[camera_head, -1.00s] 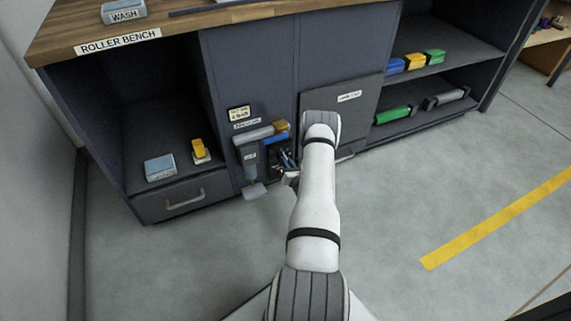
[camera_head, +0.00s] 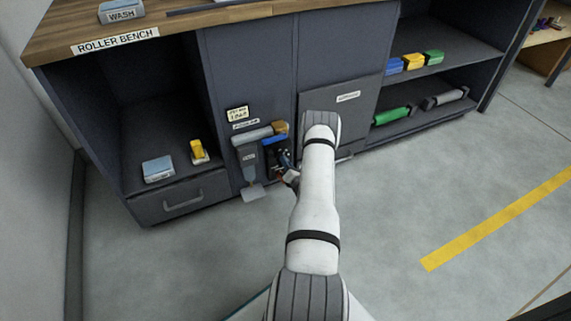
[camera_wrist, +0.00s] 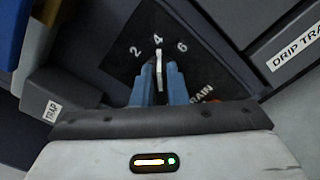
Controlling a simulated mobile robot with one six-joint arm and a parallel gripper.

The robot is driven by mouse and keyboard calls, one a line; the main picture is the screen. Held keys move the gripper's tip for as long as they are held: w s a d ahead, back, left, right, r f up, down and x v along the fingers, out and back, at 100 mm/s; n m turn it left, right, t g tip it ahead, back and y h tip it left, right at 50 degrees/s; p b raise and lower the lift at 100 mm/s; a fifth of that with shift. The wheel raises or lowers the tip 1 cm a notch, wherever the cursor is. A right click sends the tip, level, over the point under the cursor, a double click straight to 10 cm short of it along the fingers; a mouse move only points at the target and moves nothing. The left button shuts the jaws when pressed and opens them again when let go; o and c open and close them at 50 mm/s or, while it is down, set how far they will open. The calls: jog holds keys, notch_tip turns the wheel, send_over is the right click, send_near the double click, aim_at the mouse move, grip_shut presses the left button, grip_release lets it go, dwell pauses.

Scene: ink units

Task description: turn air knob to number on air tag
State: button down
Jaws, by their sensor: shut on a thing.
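The air knob (camera_wrist: 159,58) shows in the wrist view as a pale pointer on a dark dial plate (camera_wrist: 124,60) marked 2, 4 and 6. The pointer stands just below the 4. My gripper (camera_wrist: 159,76) has its two blue fingers shut on the knob, one on each side. In the head view my gripper (camera_head: 285,159) is at the dark panel low on the bench front, and the knob there is mostly hidden. A small cream tag (camera_head: 237,113) is fixed to the bench front above; its writing is too small to read surely.
A grey cylinder unit (camera_head: 249,158) labelled TRAP in the wrist view stands left of the dial. A blue and a brown part (camera_head: 279,128) sit above. A DRIP TRAY label (camera_wrist: 296,50) is at right. The floor in front is clear.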

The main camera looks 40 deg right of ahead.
jog(key=shift+w+a, duration=0.1)
jog(key=shift+a, duration=0.05)
jog(key=c, duration=1.4)
grip_release()
jog(key=shift+c, duration=0.2)
jog(key=p+v, duration=0.2)
jog(key=v, duration=0.6)
jog(key=shift+p, duration=0.35)
